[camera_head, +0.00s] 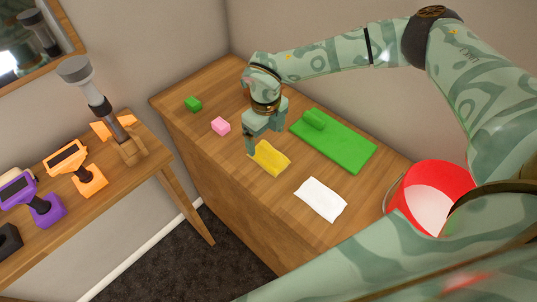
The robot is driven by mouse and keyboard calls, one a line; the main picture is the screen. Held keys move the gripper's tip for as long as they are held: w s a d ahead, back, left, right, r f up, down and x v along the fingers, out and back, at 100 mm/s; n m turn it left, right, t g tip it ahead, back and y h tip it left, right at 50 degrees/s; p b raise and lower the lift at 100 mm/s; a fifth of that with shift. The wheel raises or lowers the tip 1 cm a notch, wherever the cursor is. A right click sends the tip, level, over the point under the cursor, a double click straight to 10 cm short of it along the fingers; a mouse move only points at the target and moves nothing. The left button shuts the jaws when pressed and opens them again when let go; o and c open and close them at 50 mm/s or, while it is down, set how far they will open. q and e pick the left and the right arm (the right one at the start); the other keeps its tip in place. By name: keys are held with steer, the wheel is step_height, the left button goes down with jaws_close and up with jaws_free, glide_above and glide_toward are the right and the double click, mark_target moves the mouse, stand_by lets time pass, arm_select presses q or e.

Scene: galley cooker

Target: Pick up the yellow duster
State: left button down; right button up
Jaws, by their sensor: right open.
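The yellow duster (272,159) lies flat and slightly rumpled on the wooden counter, near its front edge. My right gripper (252,152) points down at the duster's left end, with its fingers open. A finger covers part of the duster's upper left side. I cannot tell whether the fingers touch the cloth. My left gripper is not in view.
A white cloth (321,200) lies to the right of the duster. A green mat (345,145) with a green roll (313,119) lies behind. A red bucket (437,180) stands right.

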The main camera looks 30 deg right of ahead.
mark_target(265, 145)
step_height(265, 145, down, 6)
steer(key=shift+s+a+r+b, duration=0.1)
steer(key=shift+a+b, duration=0.05)
steer(key=shift+b, duration=0.5)
steer(key=c, duration=1.1)
